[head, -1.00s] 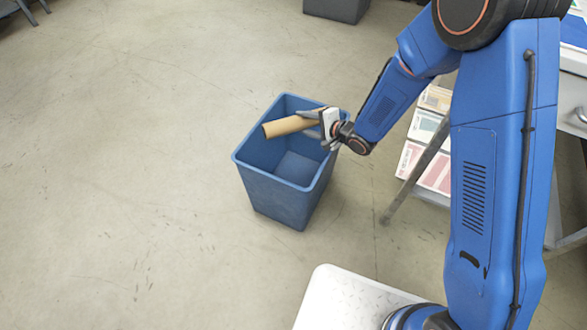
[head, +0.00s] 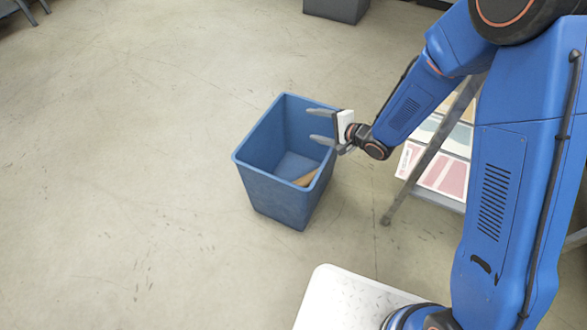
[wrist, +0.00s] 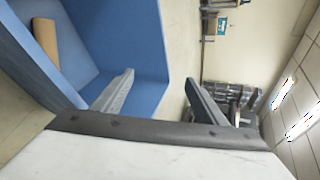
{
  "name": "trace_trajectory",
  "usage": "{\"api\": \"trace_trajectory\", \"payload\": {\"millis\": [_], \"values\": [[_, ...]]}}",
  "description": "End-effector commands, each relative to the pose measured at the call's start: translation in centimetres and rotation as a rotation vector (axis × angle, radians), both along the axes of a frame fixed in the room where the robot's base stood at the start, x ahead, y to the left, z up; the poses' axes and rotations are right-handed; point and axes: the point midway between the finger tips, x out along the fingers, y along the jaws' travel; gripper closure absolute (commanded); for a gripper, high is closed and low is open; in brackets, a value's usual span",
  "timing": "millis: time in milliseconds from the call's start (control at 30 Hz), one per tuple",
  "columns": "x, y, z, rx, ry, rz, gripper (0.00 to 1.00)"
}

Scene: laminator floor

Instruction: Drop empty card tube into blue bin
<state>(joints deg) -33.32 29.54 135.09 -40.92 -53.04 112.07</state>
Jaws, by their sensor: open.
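The brown card tube (head: 305,178) lies inside the blue bin (head: 272,190), low down against its near right wall; part of it is hidden by the rim. In the wrist view the tube (wrist: 46,40) shows inside the bin (wrist: 145,40) at the upper left. My gripper (head: 309,125) is open and empty at the bin's right rim, its fingers reaching over the opening. The open fingers also show in the wrist view (wrist: 158,92), with nothing between them.
A metal-legged table or rack with printed sheets (head: 440,170) stands right of the bin, close to my arm. A dark grey box (head: 337,8) stands at the far back. The floor left of the bin is clear.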

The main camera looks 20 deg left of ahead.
Motion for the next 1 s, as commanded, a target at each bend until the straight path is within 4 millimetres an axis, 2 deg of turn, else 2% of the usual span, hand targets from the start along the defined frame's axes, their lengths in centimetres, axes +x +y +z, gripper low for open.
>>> {"api": "trace_trajectory", "payload": {"millis": [200, 500, 700, 1000], "values": [[-1.4, -3.8, 2.0, 0.001, -0.002, -0.002, 0.34], [-3.2, -8.3, 4.1, 0.001, -0.001, -0.001, 0.34], [-3.8, -9.7, 4.8, 0.001, -0.001, 0.000, 0.34], [-3.9, -9.9, 4.9, 0.000, -0.001, 0.001, 0.34]]}}
